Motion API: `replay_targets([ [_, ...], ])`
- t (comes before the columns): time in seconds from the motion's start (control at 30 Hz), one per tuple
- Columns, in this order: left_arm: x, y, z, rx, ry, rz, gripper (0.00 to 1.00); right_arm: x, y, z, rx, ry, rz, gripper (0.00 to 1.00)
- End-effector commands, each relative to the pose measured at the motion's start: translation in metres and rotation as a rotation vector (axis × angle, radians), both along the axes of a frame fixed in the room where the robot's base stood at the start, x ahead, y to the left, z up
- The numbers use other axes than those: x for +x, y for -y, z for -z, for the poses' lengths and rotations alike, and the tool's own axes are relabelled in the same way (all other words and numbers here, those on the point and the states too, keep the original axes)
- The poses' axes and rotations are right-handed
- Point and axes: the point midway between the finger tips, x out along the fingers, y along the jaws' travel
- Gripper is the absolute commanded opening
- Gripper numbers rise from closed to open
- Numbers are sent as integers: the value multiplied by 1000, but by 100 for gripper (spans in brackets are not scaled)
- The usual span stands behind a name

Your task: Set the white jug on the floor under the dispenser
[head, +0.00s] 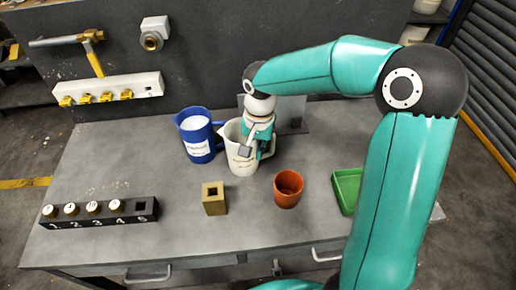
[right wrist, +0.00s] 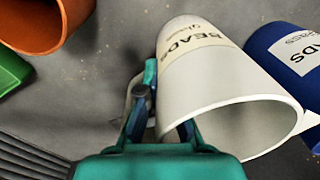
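The white jug (head: 240,160) stands upright on the grey table, beside a blue jug (head: 197,135). My right gripper (head: 258,142) is at the jug's right side, by its handle. In the right wrist view the white jug (right wrist: 205,75) shows its label and open mouth, and the fingers (right wrist: 162,118) are apart, close against its handle side and rim. I cannot tell whether they grip it. A white fitting with a round outlet (head: 152,38) is on the back panel; I cannot tell if it is the dispenser. My left gripper is not in view.
An orange cup (head: 288,188), a brass block (head: 214,198) and a green tray (head: 346,190) stand in front of the jugs. A black numbered rack (head: 100,212) is at the left. A valve bar (head: 108,89) is on the panel. Bare floor (head: 30,140) shows left of the table.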

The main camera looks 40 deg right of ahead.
Motion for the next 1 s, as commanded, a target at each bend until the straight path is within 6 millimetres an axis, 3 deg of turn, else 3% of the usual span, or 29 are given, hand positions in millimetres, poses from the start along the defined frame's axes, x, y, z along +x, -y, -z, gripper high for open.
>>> replay_targets([
  [0.23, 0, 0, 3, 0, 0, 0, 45, 0, 0, 2, -1, 1, 0, 0],
  [0.43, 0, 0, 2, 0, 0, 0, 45, 0, 0, 1, 0, 0, 0, 31],
  [0.83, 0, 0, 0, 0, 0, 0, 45, 0, 1, -4, -1, 2, 1, 31],
  [1.0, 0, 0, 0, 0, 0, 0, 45, 0, 1, -25, -2, 6, 0, 31],
])
